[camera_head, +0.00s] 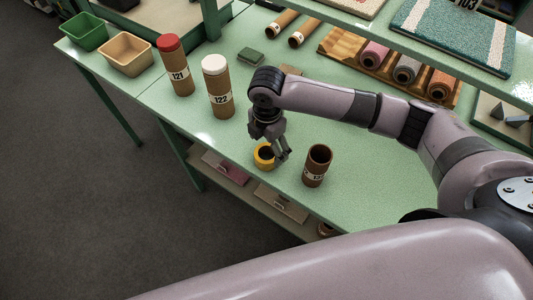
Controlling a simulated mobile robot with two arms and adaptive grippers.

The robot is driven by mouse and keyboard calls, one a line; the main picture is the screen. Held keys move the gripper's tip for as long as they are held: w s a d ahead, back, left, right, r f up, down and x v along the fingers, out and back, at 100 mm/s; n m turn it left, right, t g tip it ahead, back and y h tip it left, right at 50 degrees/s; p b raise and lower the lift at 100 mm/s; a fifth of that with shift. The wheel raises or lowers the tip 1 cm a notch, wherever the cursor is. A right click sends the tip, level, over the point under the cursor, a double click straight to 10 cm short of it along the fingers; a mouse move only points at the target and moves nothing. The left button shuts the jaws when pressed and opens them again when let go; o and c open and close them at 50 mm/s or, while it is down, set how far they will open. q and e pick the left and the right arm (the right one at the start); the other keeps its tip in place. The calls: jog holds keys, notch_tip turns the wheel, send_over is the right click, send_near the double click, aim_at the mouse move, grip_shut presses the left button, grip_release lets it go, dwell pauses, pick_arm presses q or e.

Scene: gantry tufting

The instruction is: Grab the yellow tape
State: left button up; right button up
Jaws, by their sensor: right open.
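The yellow tape (262,163) is a roll on the green table, close to the table's front edge. My right gripper (277,158) points down at it from above, with its fingers over and beside the roll's right side. The fingers look apart, and part of the roll is hidden behind them. I cannot tell whether a finger touches the tape. My left gripper is not in view.
An open brown tube (317,164) stands just right of the tape. Tubes 121 (176,68) and 122 (217,88) stand to the left. A green bin (84,33) and a tan bin (126,54) sit far left. A wooden rack (345,42) holds rolls behind.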

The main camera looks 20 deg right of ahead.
aim_at(266, 153)
jog(key=f+p, duration=0.1)
jog(key=f, duration=0.3)
jog(key=shift+s+a+f+p, duration=0.15)
jog(key=shift+a+f+p, duration=0.05)
jog(key=shift+p, duration=0.2)
jog(key=shift+f, duration=0.3)
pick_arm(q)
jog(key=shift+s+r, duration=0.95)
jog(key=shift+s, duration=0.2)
pick_arm(e)
jog(key=shift+c, duration=0.3)
jog(key=c, duration=0.6)
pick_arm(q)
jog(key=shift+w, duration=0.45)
pick_arm(e)
jog(key=c, duration=0.6)
